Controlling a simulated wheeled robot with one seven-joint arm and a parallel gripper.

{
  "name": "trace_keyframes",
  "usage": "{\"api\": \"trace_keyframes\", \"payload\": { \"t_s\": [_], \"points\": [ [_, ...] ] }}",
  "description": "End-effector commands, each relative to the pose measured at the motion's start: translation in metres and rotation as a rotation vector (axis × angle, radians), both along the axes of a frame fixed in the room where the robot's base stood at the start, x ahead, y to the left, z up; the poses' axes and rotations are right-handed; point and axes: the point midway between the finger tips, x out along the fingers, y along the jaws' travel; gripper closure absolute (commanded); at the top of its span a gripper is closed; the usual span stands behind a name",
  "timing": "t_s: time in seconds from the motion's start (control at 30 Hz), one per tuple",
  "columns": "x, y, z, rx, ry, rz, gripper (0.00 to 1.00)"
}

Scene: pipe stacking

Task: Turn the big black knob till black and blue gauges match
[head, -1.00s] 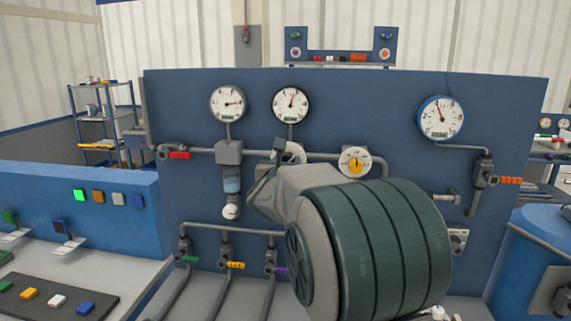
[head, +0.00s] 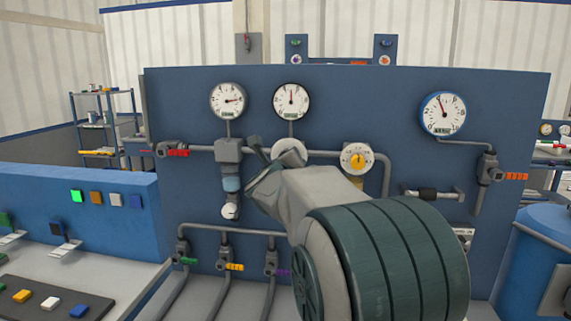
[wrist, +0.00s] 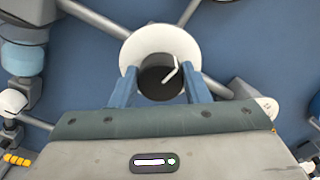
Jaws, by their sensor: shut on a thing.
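The big black knob (wrist: 153,82) sits on a white round plate (wrist: 130,52), its white pointer mark tilted up and right in the wrist view. My gripper (wrist: 160,88) is shut on the knob, one blue finger on each side. In the head view my gripper (head: 268,172) hides the knob, and only the white plate (head: 289,147) shows. The black-rimmed gauge (head: 291,101) above it has its needle about straight up. The blue-rimmed gauge (head: 442,114) at the right has its needle up and slightly left.
A grey-rimmed gauge (head: 227,101) at the left has its needle pointing right. A white dial with a yellow knob (head: 357,160) is right of my gripper. Pipes with red (head: 177,153) and orange (head: 516,176) valve handles run along the blue panel (head: 400,90).

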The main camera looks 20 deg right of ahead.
Motion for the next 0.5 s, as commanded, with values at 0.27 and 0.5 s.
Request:
{"api": "trace_keyframes", "payload": {
  "t_s": [0.27,0.5],
  "points": [
    [0.0005,0.0013,-0.0002,-0.1,0.067,0.001,0.81],
    [0.0005,0.0013,-0.0001,-0.129,0.087,0.001,0.81]
  ]
}}
